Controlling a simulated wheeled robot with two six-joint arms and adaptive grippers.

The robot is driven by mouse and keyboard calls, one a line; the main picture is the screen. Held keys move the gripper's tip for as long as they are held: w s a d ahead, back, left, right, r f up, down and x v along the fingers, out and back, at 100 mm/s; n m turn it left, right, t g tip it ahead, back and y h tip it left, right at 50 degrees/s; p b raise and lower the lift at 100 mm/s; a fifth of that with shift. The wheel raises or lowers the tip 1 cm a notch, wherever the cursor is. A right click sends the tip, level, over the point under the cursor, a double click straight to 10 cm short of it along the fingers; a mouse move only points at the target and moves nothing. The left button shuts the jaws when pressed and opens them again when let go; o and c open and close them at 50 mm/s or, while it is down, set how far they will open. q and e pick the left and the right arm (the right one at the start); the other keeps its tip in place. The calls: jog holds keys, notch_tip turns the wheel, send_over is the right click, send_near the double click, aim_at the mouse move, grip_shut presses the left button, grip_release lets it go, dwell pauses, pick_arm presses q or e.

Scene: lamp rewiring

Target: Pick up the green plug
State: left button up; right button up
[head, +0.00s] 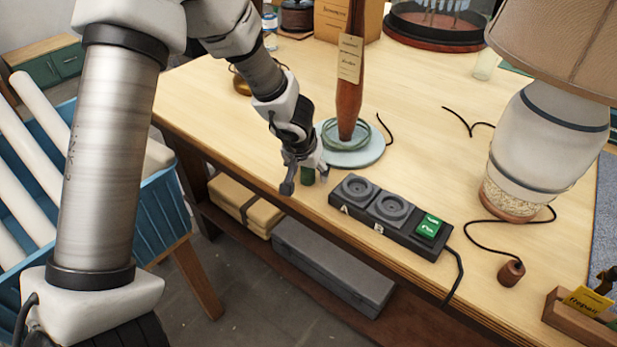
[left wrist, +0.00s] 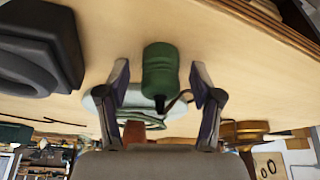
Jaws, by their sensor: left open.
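In the left wrist view the green plug (left wrist: 160,72) lies between the two spread fingers of my left gripper (left wrist: 160,78), with a visible gap on each side. The gripper is open and holds nothing. A dark cord end shows at the plug, and a green coiled cord (head: 335,135) lies around the base of the tall brown lamp stem. My right gripper is in neither view.
A dark power strip (head: 405,232) with sockets A and B and a green switch (head: 429,226) sits just right of the gripper. A brown plug (head: 511,272) on a black cord lies further right, near a glass lamp (head: 545,140). A wooden box (head: 575,318) stands at the front right.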

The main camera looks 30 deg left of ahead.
pick_arm(q)
jog(key=shift+s, duration=0.15)
jog(key=c, duration=1.2)
jog(key=shift+r, duration=0.15)
jog(key=shift+c, duration=0.2)
